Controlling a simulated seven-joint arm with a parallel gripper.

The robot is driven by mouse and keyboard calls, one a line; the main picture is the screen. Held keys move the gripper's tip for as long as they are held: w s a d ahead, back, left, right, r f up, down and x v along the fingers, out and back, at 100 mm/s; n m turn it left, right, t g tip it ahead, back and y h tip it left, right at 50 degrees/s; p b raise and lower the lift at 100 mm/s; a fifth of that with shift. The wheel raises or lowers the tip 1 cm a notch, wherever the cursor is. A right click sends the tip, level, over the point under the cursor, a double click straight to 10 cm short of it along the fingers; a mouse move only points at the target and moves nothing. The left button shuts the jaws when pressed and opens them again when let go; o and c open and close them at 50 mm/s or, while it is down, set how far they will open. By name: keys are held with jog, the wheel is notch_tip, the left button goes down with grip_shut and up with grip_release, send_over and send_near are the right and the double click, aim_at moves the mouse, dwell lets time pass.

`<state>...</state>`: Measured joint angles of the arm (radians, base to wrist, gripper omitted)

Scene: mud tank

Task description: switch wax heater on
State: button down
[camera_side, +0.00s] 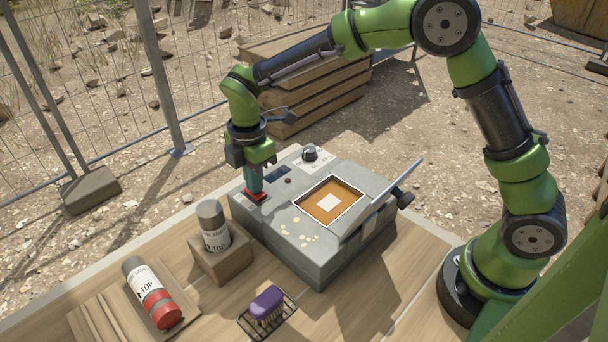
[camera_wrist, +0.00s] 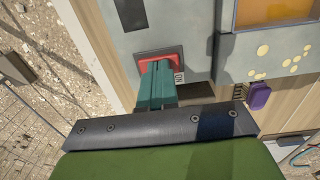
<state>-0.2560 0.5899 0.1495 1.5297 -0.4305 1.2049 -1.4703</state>
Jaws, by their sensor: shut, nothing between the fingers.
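The wax heater (camera_side: 310,252) is a grey box on the wooden table, with its lid raised and an amber wax bath (camera_side: 318,212) open on top. A red switch (camera_side: 257,195) in a dark frame sits at its left end. The red switch also shows in the wrist view (camera_wrist: 158,56), partly covered by my fingers. My gripper (camera_side: 253,188) points down with its teal fingers shut and empty, the tips at or just above the red switch. I cannot tell whether they touch it or which way the switch is set.
A black knob (camera_side: 310,153) and a small dark display (camera_side: 277,173) are on the heater top. A grey-topped can (camera_side: 213,228) stands on a wooden block. A red-ended can (camera_side: 152,292) lies at the left front. A purple brush (camera_side: 266,304) rests on a wire rack.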

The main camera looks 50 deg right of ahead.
aim_at(258, 195)
notch_tip(258, 195, up, 14)
dwell(0.5)
jog(key=shift+s+a, duration=0.2)
jog(key=shift+s, duration=0.4)
notch_tip(258, 195, down, 14)
dwell(0.5)
